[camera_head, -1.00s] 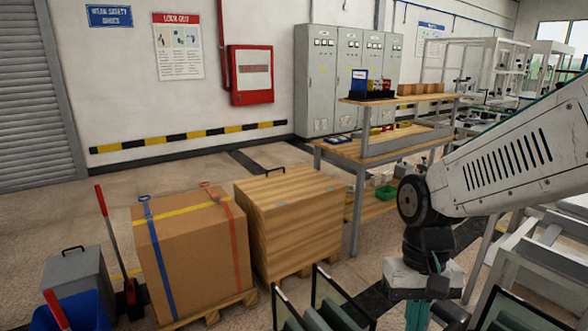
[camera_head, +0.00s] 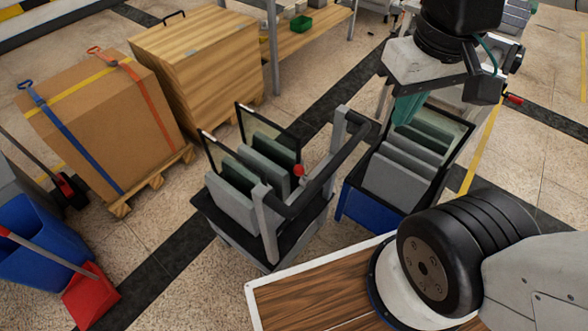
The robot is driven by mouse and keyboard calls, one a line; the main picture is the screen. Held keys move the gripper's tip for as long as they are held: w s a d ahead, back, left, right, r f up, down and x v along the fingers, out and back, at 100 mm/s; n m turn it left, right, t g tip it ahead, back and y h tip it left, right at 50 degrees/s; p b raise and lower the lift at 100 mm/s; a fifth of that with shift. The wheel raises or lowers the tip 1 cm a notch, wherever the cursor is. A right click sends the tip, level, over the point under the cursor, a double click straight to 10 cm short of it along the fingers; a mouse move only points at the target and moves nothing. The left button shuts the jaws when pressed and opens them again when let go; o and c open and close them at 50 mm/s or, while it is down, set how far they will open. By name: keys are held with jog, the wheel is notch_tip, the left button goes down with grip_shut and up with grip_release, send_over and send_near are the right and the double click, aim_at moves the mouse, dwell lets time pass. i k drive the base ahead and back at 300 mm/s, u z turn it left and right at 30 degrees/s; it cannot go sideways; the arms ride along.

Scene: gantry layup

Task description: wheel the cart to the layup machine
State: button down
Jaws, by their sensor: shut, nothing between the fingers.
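A cart with a black tray (camera_head: 240,243), grey posts and a black push bar (camera_head: 328,168) stands in the middle of the head view. It holds several upright grey and dark panels, and a red knob shows near the bar. A second carrier (camera_head: 366,206), with a blue lower side and similar panels, stands to its right. My gripper (camera_head: 404,112) hangs by this second carrier, its teal fingers pointing down and shut, apart from the push bar. Whether the fingers touch the panels behind them I cannot tell. The layup machine cannot be made out in this view.
A strapped cardboard box (camera_head: 92,125) and a wooden crate (camera_head: 195,70) stand on pallets at the left. A blue bin (camera_head: 45,250) and red dustpan (camera_head: 92,295) are at lower left. A workbench (camera_head: 310,32) is behind. Speckled floor (camera_head: 545,110) is clear at right.

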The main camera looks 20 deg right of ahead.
aim_at(271, 230)
jog(key=z, duration=0.05)
jog(key=k, duration=1.1)
jog(key=u, duration=0.4)
jog(key=i, duration=0.5)
jog(key=u, duration=0.1)
